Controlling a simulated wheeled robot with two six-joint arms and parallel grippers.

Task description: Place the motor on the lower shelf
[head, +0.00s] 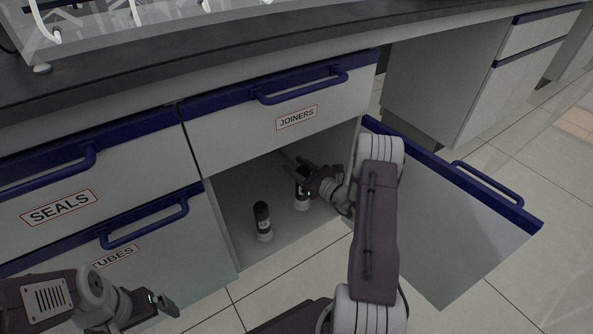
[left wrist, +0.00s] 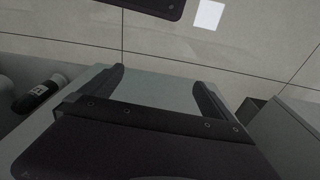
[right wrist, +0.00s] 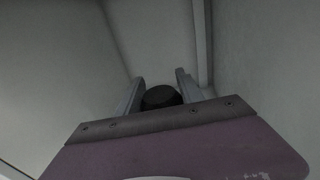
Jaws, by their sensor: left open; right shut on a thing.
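My right gripper (head: 306,184) reaches into the open cupboard under the JOINERS drawer. It is shut on a motor (head: 302,202), a dark upright cylinder with a pale lower end. In the right wrist view its dark round top (right wrist: 161,97) shows between the fingers. I cannot tell whether its base touches the lower shelf (head: 235,222), the cupboard's pale floor. A second dark cylinder (head: 263,220) with a white label stands on this shelf, nearer the front left. My left gripper (head: 163,302) is open and empty in front of the lower left drawers.
The cupboard's open door (head: 455,220) stands out to the right of my right arm. The JOINERS drawer (head: 285,118) is shut just above the opening. The SEALS drawer (head: 60,205) and TUBES drawer (head: 120,250) are at left. Tiled floor lies in front.

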